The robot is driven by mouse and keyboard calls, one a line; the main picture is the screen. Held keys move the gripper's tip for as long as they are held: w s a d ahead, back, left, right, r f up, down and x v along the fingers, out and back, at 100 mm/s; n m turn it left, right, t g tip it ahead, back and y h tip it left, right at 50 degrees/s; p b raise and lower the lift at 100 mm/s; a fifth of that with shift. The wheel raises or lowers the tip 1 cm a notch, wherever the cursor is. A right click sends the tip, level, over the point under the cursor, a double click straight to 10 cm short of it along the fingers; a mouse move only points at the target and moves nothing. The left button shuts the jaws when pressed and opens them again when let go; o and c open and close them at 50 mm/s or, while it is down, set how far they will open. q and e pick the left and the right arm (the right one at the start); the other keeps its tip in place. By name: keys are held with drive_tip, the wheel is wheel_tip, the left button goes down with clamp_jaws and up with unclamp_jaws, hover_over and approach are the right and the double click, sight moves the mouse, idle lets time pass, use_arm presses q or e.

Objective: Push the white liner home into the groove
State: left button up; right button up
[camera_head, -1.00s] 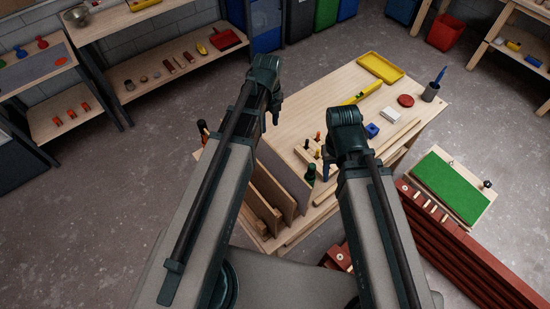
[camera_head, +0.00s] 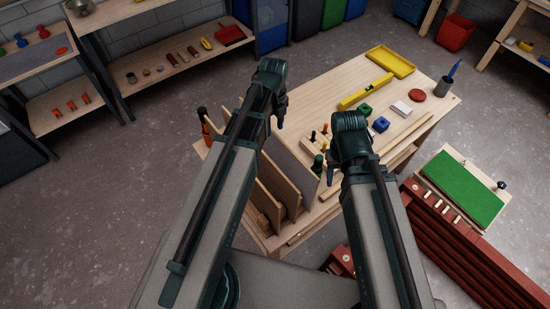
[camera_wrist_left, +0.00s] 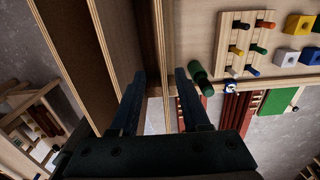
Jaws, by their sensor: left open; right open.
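Red painted battens (camera_head: 455,255) lie stacked at the lower right, beyond my right arm. Several short pale pieces (camera_head: 444,208) lie on their top, and a small end with a white round spot shows on a lower red piece (camera_head: 342,262). I cannot tell which piece is the white liner, and no groove is clear. My left gripper (camera_head: 279,122) is open and empty above the near-left part of the bench; its two fingers (camera_wrist_left: 161,76) stand apart in the left wrist view. My right gripper (camera_head: 329,178) is open near the bench, away from the battens.
The wooden bench (camera_head: 325,95) carries a yellow tray (camera_head: 390,61), a yellow level (camera_head: 365,92), a white block (camera_head: 401,108), a blue block (camera_head: 381,124) and a dark pen cup (camera_head: 445,87). Upright boards (camera_head: 287,182) stand near my left arm. A green-topped board (camera_head: 462,187) is at right.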

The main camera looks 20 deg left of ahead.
sight(275, 134)
use_arm(q)
drive_tip(key=shift+f, duration=0.1)
drive_tip(key=f+b, duration=0.5)
drive_tip(key=shift+w+d, duration=0.1)
drive_tip(key=shift+w, duration=0.1)
clamp_jaws()
idle(1.3)
